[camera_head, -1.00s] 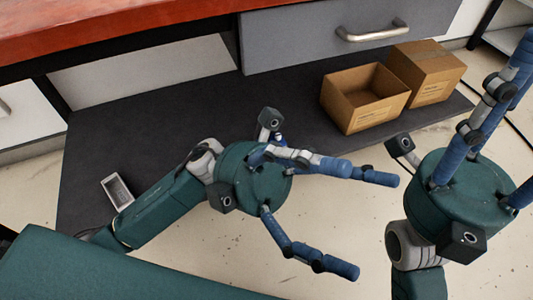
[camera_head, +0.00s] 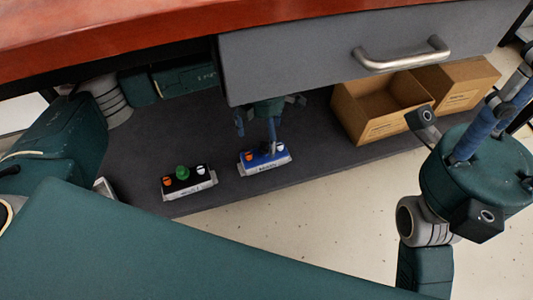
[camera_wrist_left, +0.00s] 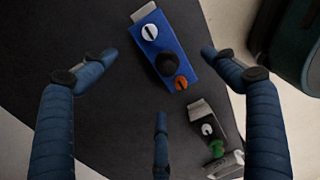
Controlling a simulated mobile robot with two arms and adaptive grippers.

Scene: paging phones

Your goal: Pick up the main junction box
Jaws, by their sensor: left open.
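A blue box (camera_head: 264,160) with an orange and a white knob lies on the dark lower shelf; its label is too small to read. It also shows in the left wrist view (camera_wrist_left: 165,45), with a black knob in the middle. A black box (camera_head: 188,184) with orange, green and white knobs lies left of it. I cannot tell which is the main junction box. My left gripper (camera_head: 268,128) is open over the blue box, partly hidden under the drawer; its fingers (camera_wrist_left: 158,75) are spread around the box in the wrist view. My right gripper (camera_head: 490,130) is at the right, fingertips unclear.
The dark shelf (camera_head: 130,150) has bare room around the boxes. A grey drawer (camera_head: 300,60) with a metal handle overhangs it. Two cardboard boxes (camera_head: 365,125) (camera_head: 455,85) stand at the right. A pale small box (camera_head: 104,188) is partly hidden behind my arm.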

